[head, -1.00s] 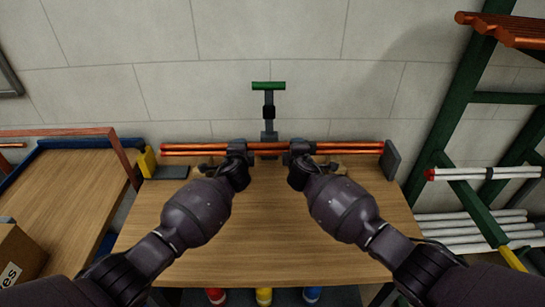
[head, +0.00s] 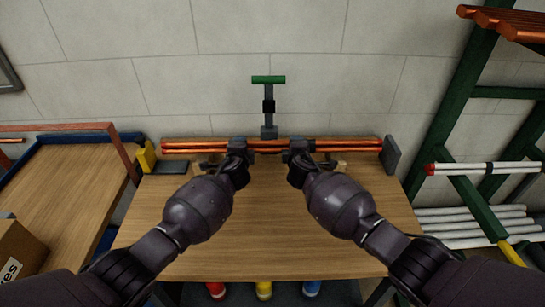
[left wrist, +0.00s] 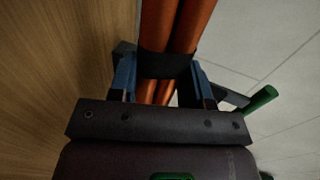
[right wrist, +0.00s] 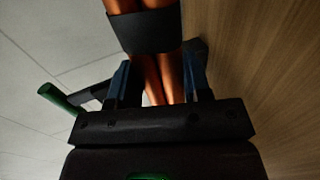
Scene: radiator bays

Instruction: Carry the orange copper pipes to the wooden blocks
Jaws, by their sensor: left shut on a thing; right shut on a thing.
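The orange copper pipes (head: 345,147) form a long bundle running left to right over the back of the wooden table. My left gripper (head: 238,150) is shut on the bundle left of its middle, and my right gripper (head: 298,150) is shut on it right of its middle. Both wrist views show the pipes (left wrist: 176,25) (right wrist: 152,75) between the fingers, with a black band around them. A wooden block (head: 341,167) shows partly just below the pipes on the right; the left side there is mostly hidden. I cannot tell whether the pipes touch the blocks.
A stand with a green crossbar (head: 268,79) is behind the pipes at the wall. A dark upright plate (head: 391,155) is by their right end, a yellow piece (head: 146,157) by their left. A green rack (head: 470,110) stands right. The table's front (head: 260,240) is clear.

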